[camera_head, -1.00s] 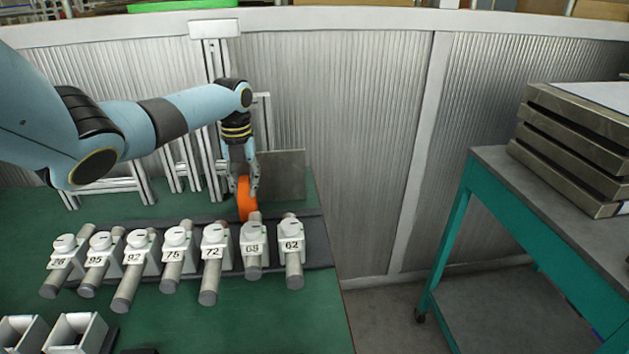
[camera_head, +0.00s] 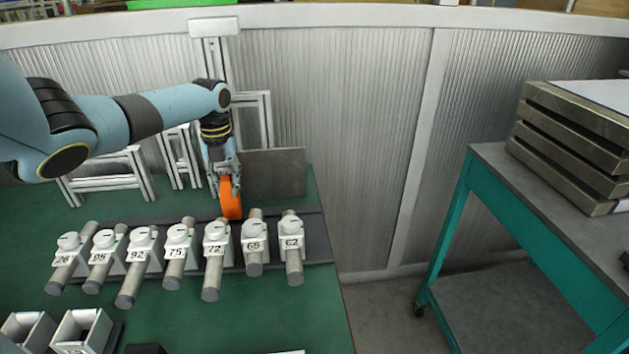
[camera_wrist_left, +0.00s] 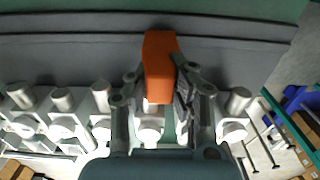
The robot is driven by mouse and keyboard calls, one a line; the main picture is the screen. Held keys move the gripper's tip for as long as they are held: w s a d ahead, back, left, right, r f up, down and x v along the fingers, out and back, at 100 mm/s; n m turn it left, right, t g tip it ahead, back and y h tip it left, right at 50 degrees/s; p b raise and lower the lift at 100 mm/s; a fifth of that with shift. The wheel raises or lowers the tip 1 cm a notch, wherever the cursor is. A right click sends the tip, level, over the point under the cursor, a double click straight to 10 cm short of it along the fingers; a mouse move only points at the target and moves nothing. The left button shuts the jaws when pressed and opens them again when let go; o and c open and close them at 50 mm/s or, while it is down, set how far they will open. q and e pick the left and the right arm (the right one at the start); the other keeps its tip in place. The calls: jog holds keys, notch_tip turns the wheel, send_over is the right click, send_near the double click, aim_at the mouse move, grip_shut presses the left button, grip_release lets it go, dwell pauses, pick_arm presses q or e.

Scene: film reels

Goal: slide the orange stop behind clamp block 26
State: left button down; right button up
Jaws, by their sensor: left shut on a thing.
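My left gripper (camera_head: 226,180) is shut on the orange stop (camera_head: 231,200), behind the row of clamp blocks, near the block marked 72 (camera_head: 216,246). The stop also shows in the left wrist view (camera_wrist_left: 160,68) between the fingers (camera_wrist_left: 158,95). Clamp block 26 (camera_head: 66,257) is at the far left end of the row, well to the left of the stop. It is white with a grey rod through it. My right gripper is not in view.
Clamp blocks 95, 92, 75, 65 and 62 (camera_head: 292,242) share the dark rail (camera_head: 318,240) on the green table. A grey plate (camera_head: 275,173) and metal frames (camera_head: 107,172) stand behind. White open boxes (camera_head: 80,330) lie front left. A teal bench (camera_head: 455,215) stands right.

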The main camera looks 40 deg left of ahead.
pick_arm(q)
jog(key=s+a+p, duration=0.1)
jog(key=s+a, duration=1)
jog(key=s, duration=0.4)
jog(key=shift+a+f+p, duration=0.15)
jog(key=shift+a+p, duration=0.15)
jog(key=shift+a, duration=0.1)
dwell(0.7)
jog(key=shift+s, duration=0.1)
